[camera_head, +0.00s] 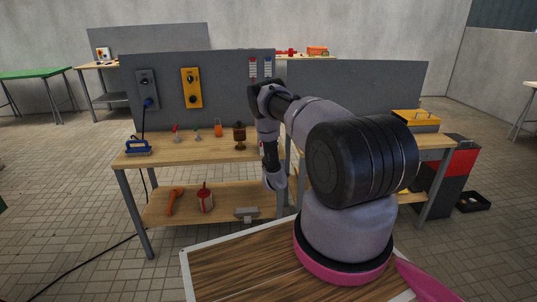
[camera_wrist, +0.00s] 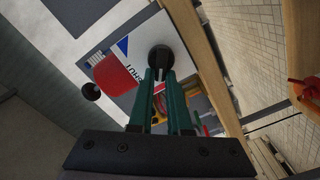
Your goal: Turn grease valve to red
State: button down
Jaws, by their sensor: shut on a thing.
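In the wrist view, my gripper (camera_wrist: 160,76) has its green fingers shut on a round black knob (camera_wrist: 160,55). The knob is on a white panel (camera_wrist: 138,32) with a red patch (camera_wrist: 116,74), a blue patch (camera_wrist: 122,46) and lettering that seems to read "SHUT". I take this knob to be the grease valve. The fingers hide part of it, and I cannot tell which colour it points to. In the head view my arm hides the gripper and the knob.
A wooden workbench (camera_head: 190,150) holds small tools and a blue-handled block (camera_head: 138,147). Its grey back panel (camera_head: 220,75) carries a yellow box (camera_head: 192,88) and a grey socket box (camera_head: 147,88). A small black ball (camera_wrist: 91,92) is near the white panel.

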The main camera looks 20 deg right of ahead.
jog(key=shift+f+n, duration=0.1)
jog(key=shift+n, duration=0.6)
jog(key=c, duration=0.9)
grip_release()
jog(key=shift+o, duration=0.2)
jog(key=shift+a, duration=0.1)
jog(key=v, duration=1)
jog(key=shift+s, duration=0.4)
